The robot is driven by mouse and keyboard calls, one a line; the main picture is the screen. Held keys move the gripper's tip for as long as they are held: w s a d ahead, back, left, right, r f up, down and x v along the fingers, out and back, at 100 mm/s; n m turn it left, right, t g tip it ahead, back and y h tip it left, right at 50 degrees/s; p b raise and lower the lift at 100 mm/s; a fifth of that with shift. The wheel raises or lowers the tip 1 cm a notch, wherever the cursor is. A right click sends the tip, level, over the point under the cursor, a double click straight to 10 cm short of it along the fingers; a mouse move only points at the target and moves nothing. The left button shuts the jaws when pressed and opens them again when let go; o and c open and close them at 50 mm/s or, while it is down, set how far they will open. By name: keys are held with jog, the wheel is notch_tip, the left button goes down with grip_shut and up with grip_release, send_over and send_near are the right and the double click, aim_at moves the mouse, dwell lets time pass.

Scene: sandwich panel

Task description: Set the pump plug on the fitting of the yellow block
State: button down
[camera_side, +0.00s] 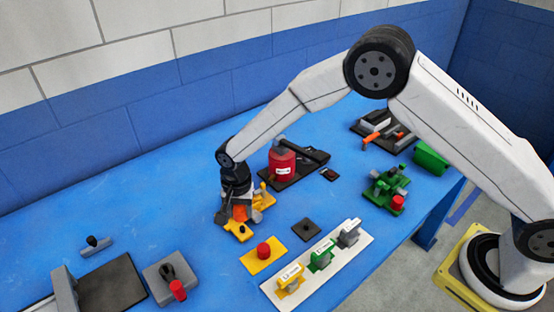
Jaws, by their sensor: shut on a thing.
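My gripper (238,208) points down over the yellow block (240,234) left of the middle of the table. It is shut on a small orange piece (240,213), which looks like the pump plug. The orange piece is just above or touching the yellow block; I cannot tell which. More of the yellow block, with grey parts, shows right behind the gripper. The fitting is mostly hidden by the jaws and the held piece.
A red canister (282,163) on a dark base stands close behind right. In front are a yellow plate with a red knob (263,251) and a white strip (355,262) of labelled blocks. A green block assembly (384,190) is to the right. The table's left middle is clear.

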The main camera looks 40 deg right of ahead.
aim_at(242, 226)
jog(key=shift+f, duration=1.25)
jog(key=shift+f, duration=1.6)
dwell(1.7)
jog(key=shift+c, duration=0.5)
grip_release()
jog(key=shift+o, duration=0.5)
jog(key=shift+r, duration=0.15)
jog(key=shift+r, duration=3.6)
